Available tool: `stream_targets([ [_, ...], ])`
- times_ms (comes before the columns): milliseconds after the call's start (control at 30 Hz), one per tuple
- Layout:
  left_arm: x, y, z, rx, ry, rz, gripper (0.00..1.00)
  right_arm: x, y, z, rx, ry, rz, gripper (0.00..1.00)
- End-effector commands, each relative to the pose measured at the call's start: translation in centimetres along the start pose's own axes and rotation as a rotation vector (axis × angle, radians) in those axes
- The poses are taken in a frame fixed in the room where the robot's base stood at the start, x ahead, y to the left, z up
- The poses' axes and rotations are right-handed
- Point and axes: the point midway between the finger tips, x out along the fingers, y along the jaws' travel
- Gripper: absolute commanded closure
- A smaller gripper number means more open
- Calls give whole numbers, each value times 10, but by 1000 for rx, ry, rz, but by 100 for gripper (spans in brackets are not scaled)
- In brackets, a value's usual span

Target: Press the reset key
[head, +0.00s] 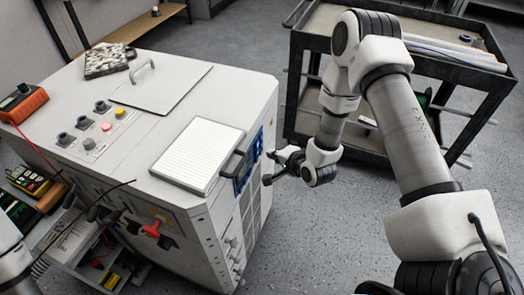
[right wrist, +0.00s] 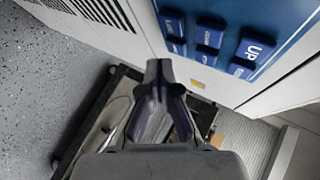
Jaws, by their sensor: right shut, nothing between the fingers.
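In the right wrist view a blue key panel (right wrist: 222,62) fills the upper right, with several raised blue keys in white lettering. One key (right wrist: 254,48) appears to read "UP". The other labels are too small or tilted to read, so I cannot tell which is the reset key. In the head view the same panel (head: 254,157) shows edge-on on the right side of the white cabinet. My right gripper (head: 267,179) is just right of that side; in its wrist view its fingertips (right wrist: 159,68) are shut, empty and apart from the keys. My left gripper is not in view.
The white cabinet (head: 175,85) has knobs and small buttons on top, and a white ribbed pad (head: 199,157). A black handle (head: 234,162) juts out near the panel. A dark cart (head: 310,42) stands behind my right arm. Grey floor lies free between cart and cabinet.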

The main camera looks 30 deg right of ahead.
Motion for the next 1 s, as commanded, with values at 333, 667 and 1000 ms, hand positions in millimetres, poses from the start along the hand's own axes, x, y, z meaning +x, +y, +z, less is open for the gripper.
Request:
stream_targets([
  [333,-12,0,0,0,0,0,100,-21,13,-15,4,2,2,100],
  [667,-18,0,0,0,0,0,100,-35,26,-25,0,0,0,100],
  [1000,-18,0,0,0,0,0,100,-35,25,-25,0,0,0,100],
])
